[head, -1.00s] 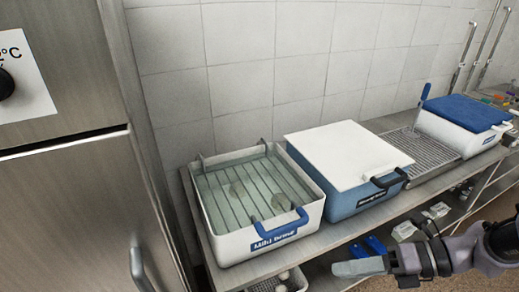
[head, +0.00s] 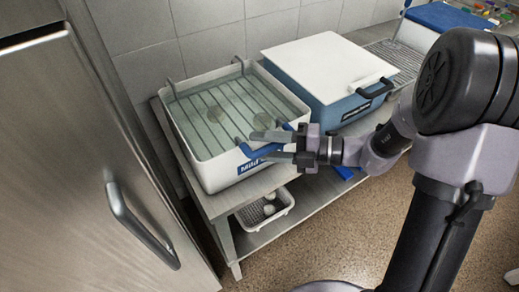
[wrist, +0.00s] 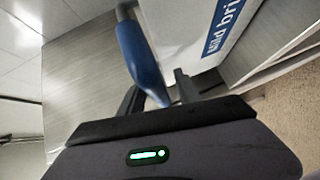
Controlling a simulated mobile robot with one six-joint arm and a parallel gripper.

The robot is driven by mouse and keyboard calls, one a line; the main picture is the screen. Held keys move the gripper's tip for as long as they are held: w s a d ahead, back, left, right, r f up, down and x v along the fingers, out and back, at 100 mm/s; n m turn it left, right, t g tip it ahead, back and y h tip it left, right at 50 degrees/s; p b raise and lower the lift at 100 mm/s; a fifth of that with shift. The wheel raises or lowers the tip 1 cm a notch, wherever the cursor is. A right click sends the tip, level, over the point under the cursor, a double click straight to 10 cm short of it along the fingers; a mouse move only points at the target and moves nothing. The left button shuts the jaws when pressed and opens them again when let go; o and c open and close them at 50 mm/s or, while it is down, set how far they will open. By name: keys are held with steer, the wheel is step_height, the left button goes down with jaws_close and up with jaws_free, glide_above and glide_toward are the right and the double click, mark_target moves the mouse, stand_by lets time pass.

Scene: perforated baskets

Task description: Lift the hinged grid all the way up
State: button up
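The hinged grid (head: 207,120) of thin metal bars lies flat over the liquid in a white basin (head: 222,176) labelled "Mild brine". Pale round lumps show under the bars. Its blue handle (head: 250,150) is at the basin's front right edge; it also shows in the wrist view (wrist: 139,58). My gripper (head: 262,146) is at this handle, with its two fingers apart and the handle appearing between them. In the wrist view my gripper (wrist: 158,94) has the handle's end near its fingertips. I cannot tell whether the fingers touch it.
A blue tub (head: 318,95) with a white lid (head: 328,62) stands close on the right. A refrigerator with a long handle (head: 140,226) is at the left. A small white basket (head: 265,208) sits on the lower shelf. A wire rack (head: 397,58) lies farther right.

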steer(key=shift+a, duration=0.5)
jaws_close()
steer(key=shift+f, duration=0.1)
steer(key=shift+s+d+f, duration=0.1)
steer(key=shift+f, duration=0.05)
stand_by(0.8)
